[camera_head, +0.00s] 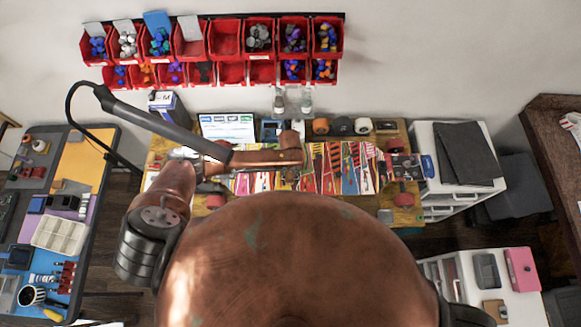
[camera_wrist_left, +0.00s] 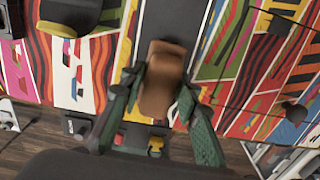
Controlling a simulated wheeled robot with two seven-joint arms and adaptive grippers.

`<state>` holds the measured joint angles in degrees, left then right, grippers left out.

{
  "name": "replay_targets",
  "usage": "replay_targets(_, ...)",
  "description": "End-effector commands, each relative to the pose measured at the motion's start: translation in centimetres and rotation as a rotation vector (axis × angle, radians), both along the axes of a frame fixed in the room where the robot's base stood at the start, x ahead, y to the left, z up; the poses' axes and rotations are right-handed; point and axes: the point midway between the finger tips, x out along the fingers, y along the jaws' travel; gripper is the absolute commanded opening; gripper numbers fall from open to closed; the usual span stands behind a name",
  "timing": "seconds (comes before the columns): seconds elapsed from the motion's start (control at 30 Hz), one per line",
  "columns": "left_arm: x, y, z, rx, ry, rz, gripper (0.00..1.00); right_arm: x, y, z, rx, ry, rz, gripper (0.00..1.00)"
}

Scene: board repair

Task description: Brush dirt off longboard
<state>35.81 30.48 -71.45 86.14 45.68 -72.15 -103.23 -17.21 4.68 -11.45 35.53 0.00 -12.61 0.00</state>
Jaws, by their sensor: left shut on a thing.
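The longboard (camera_head: 345,168) lies across the wooden workbench with its brightly patterned side up. Reddish wheels show near its left and right ends. Its patterned surface also fills much of the left wrist view (camera_wrist_left: 85,75). My left gripper (camera_wrist_left: 160,88) has its dark green fingers on either side of a brown brush (camera_wrist_left: 162,65) and is shut on it, over the patterned surface. In the head view my left arm reaches over the board's left half and hides part of it. I cannot tell whether the brush touches the board. I cannot make out dirt. My right gripper is not in view.
Red bins (camera_head: 225,40) with small parts hang on the wall. A white drawer cabinet (camera_head: 440,140) stands to the right and a cluttered table (camera_head: 85,160) to the left.

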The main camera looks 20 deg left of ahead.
Motion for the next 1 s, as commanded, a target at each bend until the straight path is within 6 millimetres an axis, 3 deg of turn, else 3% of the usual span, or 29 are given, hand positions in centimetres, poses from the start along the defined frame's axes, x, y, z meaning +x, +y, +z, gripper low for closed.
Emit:
replay_targets(0.17,0.3,0.2,-0.1,0.002,0.003,0.002,0.07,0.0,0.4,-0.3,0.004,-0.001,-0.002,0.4)
replay_targets(0.5,3.3,1.0,0.1,0.002,-0.004,0.002,0.07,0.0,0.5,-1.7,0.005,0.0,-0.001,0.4)
replay_targets(1.0,6.0,1.7,0.0,0.001,-0.006,0.001,0.07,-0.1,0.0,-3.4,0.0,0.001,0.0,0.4)
